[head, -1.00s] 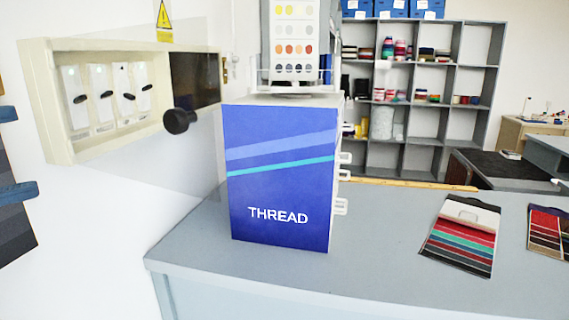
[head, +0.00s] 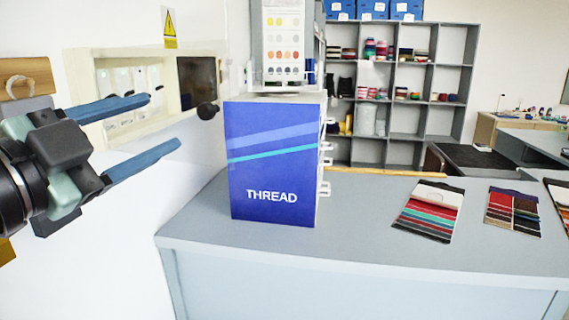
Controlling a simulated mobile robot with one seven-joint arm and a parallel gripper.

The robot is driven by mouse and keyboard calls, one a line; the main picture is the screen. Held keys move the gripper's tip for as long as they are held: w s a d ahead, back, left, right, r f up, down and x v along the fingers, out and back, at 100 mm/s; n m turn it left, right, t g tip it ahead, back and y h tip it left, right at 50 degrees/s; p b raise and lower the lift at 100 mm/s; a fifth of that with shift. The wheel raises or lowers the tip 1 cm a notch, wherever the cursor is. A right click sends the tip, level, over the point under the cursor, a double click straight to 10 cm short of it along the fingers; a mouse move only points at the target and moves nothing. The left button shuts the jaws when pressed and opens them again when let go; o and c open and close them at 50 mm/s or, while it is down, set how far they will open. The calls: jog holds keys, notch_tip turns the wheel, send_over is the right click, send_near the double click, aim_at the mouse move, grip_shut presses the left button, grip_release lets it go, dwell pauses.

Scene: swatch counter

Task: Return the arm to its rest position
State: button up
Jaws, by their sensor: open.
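My gripper (head: 166,121) is at the left of the head view, with two long blue fingers spread apart and pointing right. Nothing is between the fingers. The rest of my arm runs out of the left edge of the picture.
The grey counter (head: 350,240) carries the THREAD box, a colour chart stand (head: 284,45), a wooden ruler (head: 385,172) and swatch cards (head: 428,212) (head: 513,210). Grey shelves (head: 403,150) with thread stand behind. The middle of the counter is clear.

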jog(key=w+d+r+n+t+y, duration=0.2)
jog(key=d+r+n+t, duration=0.1)
jog(key=d+n, duration=0.3)
jog(key=s+d+r+n+t+y+p, duration=0.2)
jog(key=s+d+r+n+t, duration=0.4)
jog(key=s+d, duration=0.6)
notch_tip(320, 180, up, 3)
jog(key=shift+d+r+n+t+y, duration=0.25)
jog(key=shift+d+n+y, duration=0.3)
jog(key=shift+n+y, duration=0.45)
jog(key=shift+a, duration=0.1)
